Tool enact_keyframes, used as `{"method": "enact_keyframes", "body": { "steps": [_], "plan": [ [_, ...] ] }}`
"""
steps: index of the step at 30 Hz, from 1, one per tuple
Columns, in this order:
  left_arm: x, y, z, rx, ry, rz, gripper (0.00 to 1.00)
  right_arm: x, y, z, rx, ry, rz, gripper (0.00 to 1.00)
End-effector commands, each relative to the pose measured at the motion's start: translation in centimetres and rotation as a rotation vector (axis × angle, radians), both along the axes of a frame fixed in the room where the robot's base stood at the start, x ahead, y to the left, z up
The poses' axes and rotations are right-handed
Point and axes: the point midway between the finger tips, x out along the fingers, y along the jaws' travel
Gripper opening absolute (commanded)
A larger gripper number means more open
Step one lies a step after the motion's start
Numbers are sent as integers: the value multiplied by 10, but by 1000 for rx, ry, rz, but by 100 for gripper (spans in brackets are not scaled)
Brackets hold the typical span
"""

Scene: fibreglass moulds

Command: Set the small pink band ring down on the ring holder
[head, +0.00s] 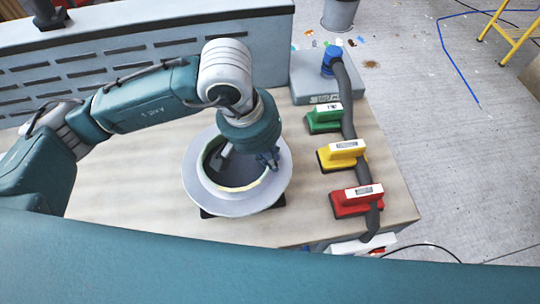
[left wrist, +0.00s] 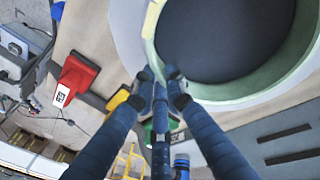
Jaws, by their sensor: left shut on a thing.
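My left gripper (head: 267,160) reaches down over the right inner side of a round, pale grey flanged piece (head: 274,196) with a wide dark opening. A pale yellow-green band ring (head: 240,208) lines this opening; I see no pink on it. In the left wrist view my left gripper's fingertips (left wrist: 160,76) are closed at the wall of the pale green band ring (left wrist: 236,92). Whether the band is seated or slightly raised I cannot tell. No separate ring holder can be made out; a black base (head: 207,213) shows under the flange. My right gripper is not in view.
On the right of the wooden table (head: 110,205) stand green (head: 323,121), yellow (head: 342,154) and red (head: 356,201) sanding tools beside a thick dark hose (head: 347,102). A grey case (head: 310,88) is behind them. A slotted grey panel (head: 80,65) runs along the back.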

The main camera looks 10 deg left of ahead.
Motion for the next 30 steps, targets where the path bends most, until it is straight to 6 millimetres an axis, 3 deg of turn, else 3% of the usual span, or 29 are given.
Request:
{"method": "enact_keyframes", "body": {
  "steps": [2,3,5,18,30],
  "plan": [
    [0,0,-3,-1,-2,0,0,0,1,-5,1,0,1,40],
    [0,0,-1,0,0,0,19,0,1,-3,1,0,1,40],
    [0,0,-1,0,0,0,30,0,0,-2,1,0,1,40],
    [0,1,8,-2,-3,0,30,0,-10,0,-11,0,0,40],
    [-8,19,87,-1,-5,0,30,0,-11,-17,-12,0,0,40]
  ]
}}
